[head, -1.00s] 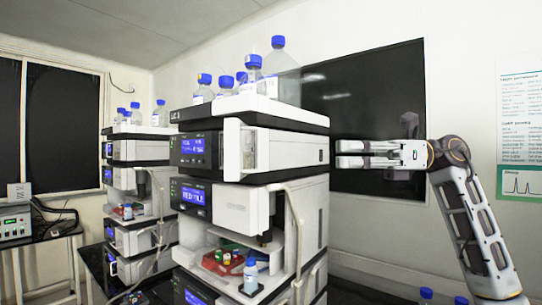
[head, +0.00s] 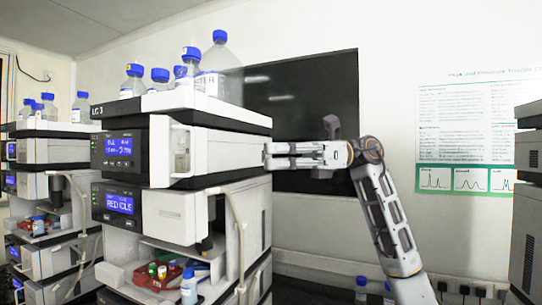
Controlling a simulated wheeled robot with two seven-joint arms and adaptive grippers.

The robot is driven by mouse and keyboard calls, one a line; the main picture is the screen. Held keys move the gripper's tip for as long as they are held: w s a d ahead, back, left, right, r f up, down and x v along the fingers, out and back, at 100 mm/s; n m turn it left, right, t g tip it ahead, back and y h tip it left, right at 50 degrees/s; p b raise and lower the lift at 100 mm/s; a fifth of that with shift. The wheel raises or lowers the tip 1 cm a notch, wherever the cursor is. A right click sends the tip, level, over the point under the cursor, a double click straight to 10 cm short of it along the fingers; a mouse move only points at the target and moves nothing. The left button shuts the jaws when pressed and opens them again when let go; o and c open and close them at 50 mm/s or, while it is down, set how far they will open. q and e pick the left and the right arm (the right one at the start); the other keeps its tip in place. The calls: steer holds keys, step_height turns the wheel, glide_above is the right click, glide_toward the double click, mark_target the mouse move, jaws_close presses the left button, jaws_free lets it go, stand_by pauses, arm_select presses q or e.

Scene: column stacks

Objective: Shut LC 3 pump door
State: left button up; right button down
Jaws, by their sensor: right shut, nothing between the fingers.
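The LC 3 stack (head: 183,103) stands left of centre in the head view, with its name on the top tray. Its pump module (head: 225,150) is the upper unit with a blue-lit display (head: 119,146). The pump door (head: 158,152) is a white panel beside the display. It stands out from the front and looks open, with a pale recess or inner face showing behind it. My right gripper (head: 268,155) is shut and empty, level with the pump at the stack's right side. I cannot tell whether it touches the housing. My left gripper is not in view.
Blue-capped bottles (head: 219,70) stand on top of the stack. A tube (head: 238,225) hangs down its front, and a red vial tray (head: 158,274) sits lower. Another stack (head: 50,185) is at the left, and a dark-grey one (head: 528,200) at the right edge. A dark wall panel (head: 310,110) is behind.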

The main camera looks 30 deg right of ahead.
steer(key=p, duration=0.3)
glide_toward(168, 155)
steer(key=w+a, duration=0.1)
steer(key=shift+w+a+f, duration=0.1)
steer(key=shift+a, duration=0.4)
steer(key=shift+w+a+f, duration=0.1)
steer(key=shift+a+f, duration=0.05)
steer(key=shift+a, duration=0.3)
steer(key=shift+s+a+t, duration=0.1)
steer(key=shift+a+t, duration=0.2)
steer(key=shift+a, duration=0.05)
